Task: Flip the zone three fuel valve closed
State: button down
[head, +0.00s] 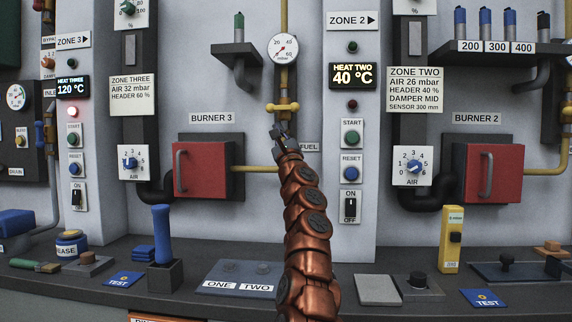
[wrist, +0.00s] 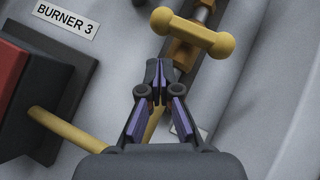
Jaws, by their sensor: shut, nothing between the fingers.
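The yellow fuel valve handle (head: 283,107) sits on the vertical pipe below a round gauge, to the upper right of burner 3. It lies crosswise to the pipe. A partly covered FUEL label (head: 310,147) is just below it. My gripper (head: 277,131) is just below the handle, with my arm hiding part of the pipe. In the wrist view the handle (wrist: 190,33) is a bar with rounded ends, ahead of and slightly right of my gripper (wrist: 156,68). The fingertips are together and empty. I cannot tell whether they touch the valve.
The red burner 3 box (head: 207,168) stands out from the wall on the left. The zone 2 panel (head: 351,130) with switches is on the right. A gauge (head: 283,48) is above the valve. The bench (head: 340,280) below holds several tools and blocks.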

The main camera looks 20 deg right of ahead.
jog(key=b+v, duration=0.5)
jog(key=v, duration=0.5)
jog(key=shift+a+f+b, duration=0.15)
jog(key=shift+f+b, duration=0.15)
dwell(0.7)
dwell(0.6)
